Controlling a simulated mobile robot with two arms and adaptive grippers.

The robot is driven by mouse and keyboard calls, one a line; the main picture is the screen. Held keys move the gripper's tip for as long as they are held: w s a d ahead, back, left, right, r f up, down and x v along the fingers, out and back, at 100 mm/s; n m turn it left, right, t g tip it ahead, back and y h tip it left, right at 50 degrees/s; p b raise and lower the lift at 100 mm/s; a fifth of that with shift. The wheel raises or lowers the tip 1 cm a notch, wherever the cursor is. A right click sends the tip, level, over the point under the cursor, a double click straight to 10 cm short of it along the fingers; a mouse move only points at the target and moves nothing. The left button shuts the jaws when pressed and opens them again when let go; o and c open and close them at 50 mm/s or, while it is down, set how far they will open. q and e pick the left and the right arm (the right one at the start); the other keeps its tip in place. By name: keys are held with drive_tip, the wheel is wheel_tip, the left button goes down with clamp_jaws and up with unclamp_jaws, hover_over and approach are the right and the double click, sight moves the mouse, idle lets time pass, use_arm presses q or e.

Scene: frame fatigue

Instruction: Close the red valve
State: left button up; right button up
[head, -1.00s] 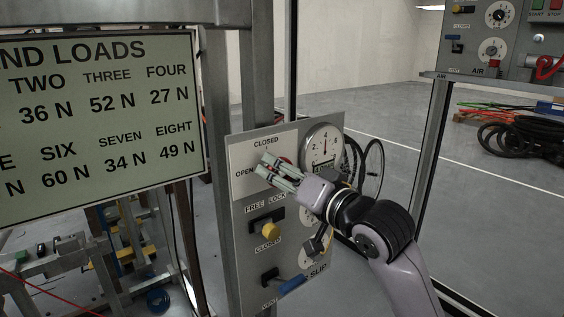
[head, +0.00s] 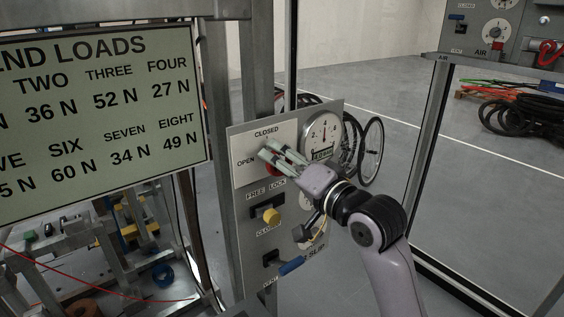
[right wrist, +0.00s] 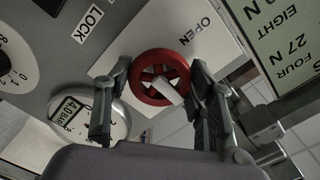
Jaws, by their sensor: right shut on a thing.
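The red valve (right wrist: 138,82) is a round handwheel with a pale bar across it, on a white plate in the right wrist view. OPEN is printed beside it; CLOSED shows above it in the head view, where only a small red part of the wheel (head: 271,170) shows below my fingers. My right gripper (right wrist: 158,66) has one finger on each side of the wheel and is shut on its rim. In the head view the right gripper (head: 272,148) reaches the plate from the right and hides most of the valve. My left gripper is not in view.
A pressure gauge (head: 322,133) sits close right of the valve. Below are a yellow knob (head: 271,216) and a blue lever (head: 291,266). A load sign (head: 100,100) stands left of the panel. A metal frame post (head: 428,130) stands to the right.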

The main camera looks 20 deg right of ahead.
drive_tip(key=o, duration=1.2)
drive_tip(key=v, duration=0.7)
drive_tip(key=shift+s+d, duration=0.1)
drive_tip(key=shift+s, duration=0.1)
